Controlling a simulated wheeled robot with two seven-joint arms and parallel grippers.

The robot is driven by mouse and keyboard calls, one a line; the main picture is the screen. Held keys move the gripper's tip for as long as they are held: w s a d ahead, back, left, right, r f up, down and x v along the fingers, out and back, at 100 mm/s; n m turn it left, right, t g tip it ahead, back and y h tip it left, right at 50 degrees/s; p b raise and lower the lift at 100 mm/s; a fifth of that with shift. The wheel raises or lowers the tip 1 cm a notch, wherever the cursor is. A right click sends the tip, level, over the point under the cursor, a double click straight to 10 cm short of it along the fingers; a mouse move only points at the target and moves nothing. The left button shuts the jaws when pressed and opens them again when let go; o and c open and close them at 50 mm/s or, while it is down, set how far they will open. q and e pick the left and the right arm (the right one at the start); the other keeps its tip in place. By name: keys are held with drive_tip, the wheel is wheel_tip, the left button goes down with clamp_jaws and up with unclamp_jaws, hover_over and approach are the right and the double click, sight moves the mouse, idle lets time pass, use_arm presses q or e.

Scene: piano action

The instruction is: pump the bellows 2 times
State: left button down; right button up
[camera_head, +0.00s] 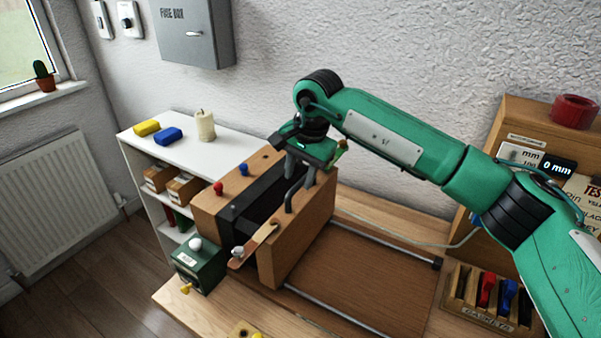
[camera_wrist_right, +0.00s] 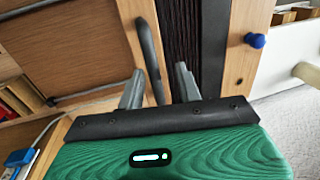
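The bellows (camera_head: 241,203) stand on the bench, with dark pleats between two wooden boards close together. A dark bar handle (camera_head: 288,201) is fixed to the right-hand board (camera_head: 314,222). My right gripper (camera_head: 299,172) is at the handle's far end, pointing down. In the right wrist view the handle (camera_wrist_right: 148,48) passes between the two fingers of the gripper (camera_wrist_right: 160,78). The fingers stand apart, with a visible gap between the handle and the right finger. The handle's far end is partly hidden by the gripper. My left gripper is out of view.
Metal rails (camera_head: 350,314) run right from the bellows, with clear bench between them. A green box (camera_head: 202,268) sits at the bellows' front left. A display (camera_head: 558,167) reads 0 mm. A gasket rack (camera_head: 480,309) stands at right. A white shelf (camera_head: 218,144) stands behind left.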

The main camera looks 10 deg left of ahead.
drive_tip(key=shift+d, duration=0.1)
